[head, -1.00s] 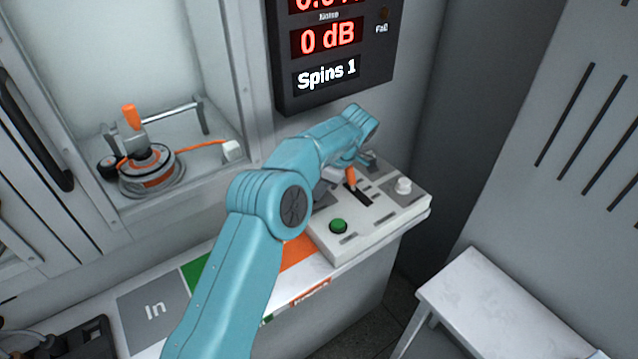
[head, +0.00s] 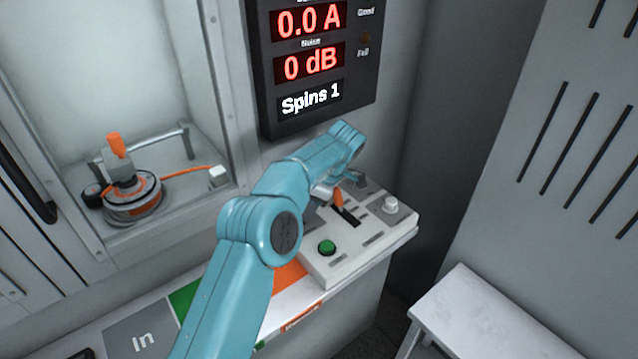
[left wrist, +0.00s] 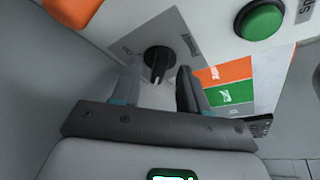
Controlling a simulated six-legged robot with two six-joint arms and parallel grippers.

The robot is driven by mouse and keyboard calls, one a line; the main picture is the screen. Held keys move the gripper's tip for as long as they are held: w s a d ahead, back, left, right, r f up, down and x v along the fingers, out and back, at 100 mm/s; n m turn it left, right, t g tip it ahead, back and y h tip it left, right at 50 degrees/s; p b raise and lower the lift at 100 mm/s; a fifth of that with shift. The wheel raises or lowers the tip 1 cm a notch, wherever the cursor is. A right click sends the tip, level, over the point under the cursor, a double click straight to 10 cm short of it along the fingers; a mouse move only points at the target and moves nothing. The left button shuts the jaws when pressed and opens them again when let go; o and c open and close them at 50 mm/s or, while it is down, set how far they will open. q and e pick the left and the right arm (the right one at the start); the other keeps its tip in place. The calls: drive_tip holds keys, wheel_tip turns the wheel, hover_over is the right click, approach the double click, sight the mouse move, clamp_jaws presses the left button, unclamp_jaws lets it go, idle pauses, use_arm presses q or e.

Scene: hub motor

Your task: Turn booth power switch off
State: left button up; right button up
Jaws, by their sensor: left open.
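The power switch is a black rotary knob (left wrist: 158,64) on a grey plate in the left wrist view, with small labels on either side of it. My left gripper (left wrist: 160,74) is open, its two fingers on either side of the knob. I cannot tell whether the fingers touch it. In the head view my arm hides the knob, and the gripper is over the left part of the white control box (head: 375,246). My right gripper is in neither view.
The box also has a green button (head: 327,248), an orange lever (head: 338,199) and a white knob (head: 390,205). A display (head: 310,65) above reads 0.0 A, 0 dB, Spins 1. A motor (head: 130,204) sits in the booth at left. A white stool (head: 480,315) stands at right.

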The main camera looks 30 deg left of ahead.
use_arm(q)
drive_tip(key=p+v, duration=1.2)
drive_tip(key=v, duration=0.2)
drive_tip(key=shift+r, duration=0.35)
drive_tip(key=shift+d, duration=0.1)
drive_tip(key=shift+s+f, duration=0.1)
